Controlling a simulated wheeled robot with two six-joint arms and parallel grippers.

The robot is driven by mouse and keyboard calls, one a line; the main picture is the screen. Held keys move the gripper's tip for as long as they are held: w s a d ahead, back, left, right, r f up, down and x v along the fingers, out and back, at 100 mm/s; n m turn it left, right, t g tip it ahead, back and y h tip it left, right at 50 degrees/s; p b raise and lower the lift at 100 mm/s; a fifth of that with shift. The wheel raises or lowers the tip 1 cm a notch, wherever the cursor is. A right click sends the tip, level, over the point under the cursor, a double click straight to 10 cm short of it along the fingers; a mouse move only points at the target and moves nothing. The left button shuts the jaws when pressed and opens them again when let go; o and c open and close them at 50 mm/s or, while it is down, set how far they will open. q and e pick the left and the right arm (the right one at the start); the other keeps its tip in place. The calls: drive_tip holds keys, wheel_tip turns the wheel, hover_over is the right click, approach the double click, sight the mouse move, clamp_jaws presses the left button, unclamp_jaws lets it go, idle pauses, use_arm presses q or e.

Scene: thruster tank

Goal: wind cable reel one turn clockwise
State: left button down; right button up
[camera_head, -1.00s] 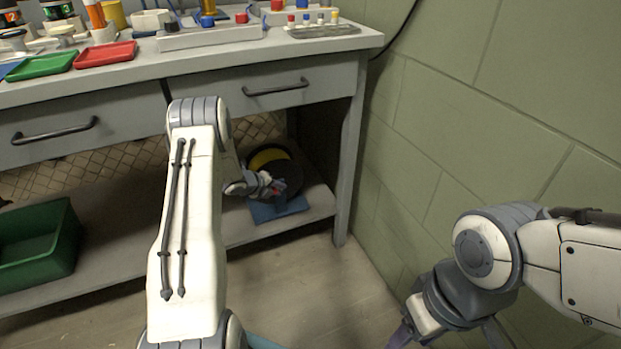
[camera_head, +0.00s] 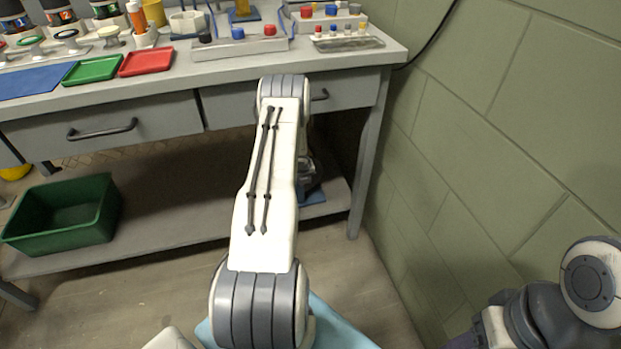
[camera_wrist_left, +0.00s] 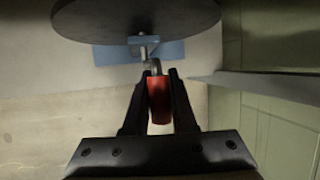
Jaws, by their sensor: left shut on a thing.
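The cable reel shows in the left wrist view as a dark round disc (camera_wrist_left: 135,14) at the top, cut off by the frame. A metal crank (camera_wrist_left: 143,46) runs from its hub to a red handle (camera_wrist_left: 159,100). My left gripper (camera_wrist_left: 159,77) is shut on the red handle, one finger on each side. The blue base (camera_wrist_left: 110,55) lies behind the crank. In the head view my left arm hides nearly all of the reel; part of the blue base (camera_head: 312,197) shows on the lower shelf. My right gripper (camera_head: 482,338) is mostly cut off at the bottom right.
The reel's shelf (camera_head: 180,222) lies under a workbench (camera_head: 300,60) with drawers. A bench leg (camera_head: 368,165) and a green block wall (camera_head: 470,130) stand close on the right. A green bin (camera_head: 62,215) stands on the shelf at the left.

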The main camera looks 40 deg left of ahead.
use_arm(q)
drive_tip(key=shift+s+a, duration=0.2)
drive_tip(key=shift+a, duration=0.3)
drive_tip(key=c, duration=0.7)
unclamp_jaws()
drive_tip(key=shift+s+d+r+b, duration=0.1)
drive_tip(key=shift+d+r+b, duration=0.2)
drive_tip(key=shift+d+r, duration=0.1)
drive_tip(key=v, duration=0.9)
drive_tip(key=shift+s+r, duration=0.1)
drive_tip(key=shift+r, duration=0.1)
